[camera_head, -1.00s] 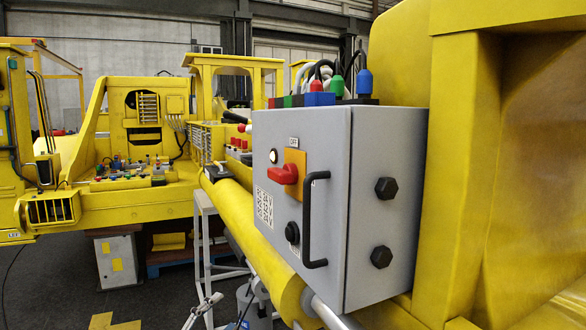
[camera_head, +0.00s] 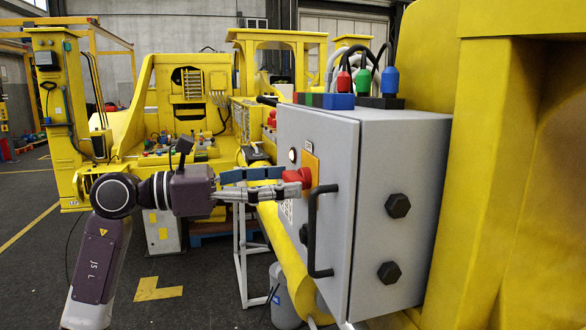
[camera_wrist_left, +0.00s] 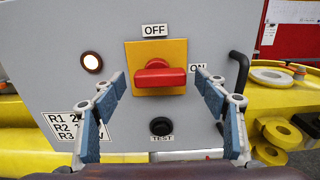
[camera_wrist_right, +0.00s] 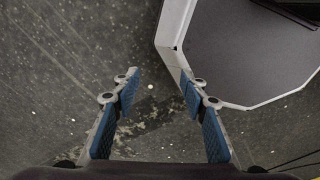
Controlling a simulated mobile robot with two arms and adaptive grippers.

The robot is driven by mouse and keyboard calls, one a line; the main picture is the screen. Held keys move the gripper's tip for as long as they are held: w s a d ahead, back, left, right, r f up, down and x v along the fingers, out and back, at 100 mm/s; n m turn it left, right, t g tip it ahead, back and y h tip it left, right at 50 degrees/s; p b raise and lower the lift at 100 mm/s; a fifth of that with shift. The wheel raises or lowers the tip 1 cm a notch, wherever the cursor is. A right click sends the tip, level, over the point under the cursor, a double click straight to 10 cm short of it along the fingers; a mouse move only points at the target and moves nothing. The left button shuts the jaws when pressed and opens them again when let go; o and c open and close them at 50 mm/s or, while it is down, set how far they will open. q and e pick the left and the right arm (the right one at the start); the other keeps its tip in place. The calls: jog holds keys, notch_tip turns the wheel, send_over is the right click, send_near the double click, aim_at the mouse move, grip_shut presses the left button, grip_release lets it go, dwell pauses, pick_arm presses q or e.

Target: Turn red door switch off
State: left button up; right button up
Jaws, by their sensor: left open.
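The red door switch (camera_head: 297,177) sits on a yellow-orange plate on the front of the grey cabinet door (camera_head: 320,150). In the left wrist view the red handle (camera_wrist_left: 160,74) lies horizontal, with the OFF label (camera_wrist_left: 154,30) above the plate and the ON label (camera_wrist_left: 198,67) at its right. My left gripper (camera_head: 284,178) is open in front of the switch, its fingers on either side of the handle in the left wrist view; I cannot tell whether they touch it. My right gripper (camera_wrist_right: 158,84) is open and empty above the floor, out of the head view.
A black door handle (camera_head: 314,232) stands out just right of the switch. A lit lamp (camera_wrist_left: 91,62) and a black TEST button (camera_wrist_left: 161,126) are also on the door. A yellow pipe (camera_head: 292,270) runs below the cabinet. Floor at the left is clear.

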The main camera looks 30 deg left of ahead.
pick_arm(q)
jog(key=shift+p+x, duration=0.3)
jog(key=shift+x, duration=0.75)
jog(key=shift+w+d, duration=0.1)
jog(key=shift+w, duration=0.05)
pick_arm(e)
jog(key=shift+d+r, duration=0.55)
jog(key=shift+r, duration=0.1)
pick_arm(q)
jog(key=c, duration=1.2)
pick_arm(e)
jog(key=shift+w+d, duration=0.1)
